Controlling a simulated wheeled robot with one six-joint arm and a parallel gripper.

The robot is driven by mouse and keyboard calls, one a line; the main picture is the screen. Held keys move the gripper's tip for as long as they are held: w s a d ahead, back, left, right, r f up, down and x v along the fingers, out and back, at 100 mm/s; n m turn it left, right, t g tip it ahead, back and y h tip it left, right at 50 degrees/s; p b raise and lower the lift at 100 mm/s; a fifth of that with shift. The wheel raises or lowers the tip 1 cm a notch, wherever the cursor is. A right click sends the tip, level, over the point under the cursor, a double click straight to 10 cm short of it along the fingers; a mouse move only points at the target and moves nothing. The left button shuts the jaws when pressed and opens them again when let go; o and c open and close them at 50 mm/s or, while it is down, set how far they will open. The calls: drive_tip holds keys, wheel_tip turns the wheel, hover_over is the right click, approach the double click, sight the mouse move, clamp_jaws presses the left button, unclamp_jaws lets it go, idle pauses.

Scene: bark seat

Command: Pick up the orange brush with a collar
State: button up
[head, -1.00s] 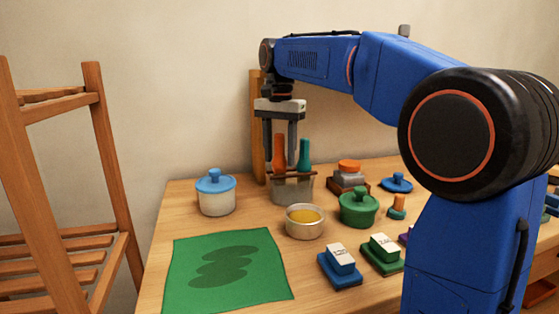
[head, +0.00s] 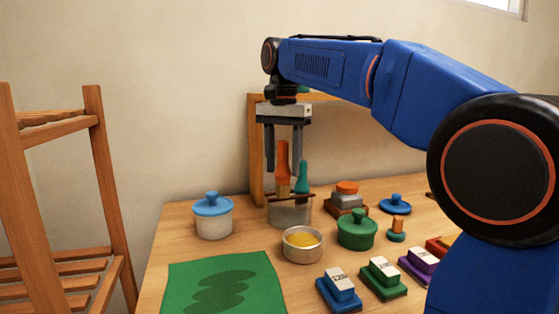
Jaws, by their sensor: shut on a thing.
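The orange brush (head: 283,158) stands upright between the fingers of my gripper (head: 283,165), which is shut on it. Its handle is well above the clear jar (head: 290,212), and a tan part below the handle shows just over the jar's rim. The lower end is hidden in or behind the jar, so I cannot tell if it is clear of it. A teal brush (head: 302,180) stands in the same jar, beside the orange one and lower.
A wooden post and bar (head: 256,150) stand behind the jar. A green mat (head: 225,285) lies front left; a wooden rack (head: 60,200) stands left.

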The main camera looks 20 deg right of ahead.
drive_tip(key=s, duration=1.3)
drive_tip(key=shift+w+d+f, duration=0.2)
drive_tip(key=shift+w+f, duration=0.1)
drive_tip(key=shift+f, duration=0.65)
drive_tip(key=shift+w+d+f, duration=0.2)
drive_tip(key=shift+w+f, duration=0.05)
drive_tip(key=shift+f, duration=0.65)
drive_tip(key=shift+w+d+f, duration=0.2)
drive_tip(key=shift+w+f, duration=0.1)
drive_tip(key=shift+f, duration=0.65)
drive_tip(key=shift+f, duration=0.55)
wheel_tip(320, 180, up, 7)
idle(0.8)
idle(0.6)
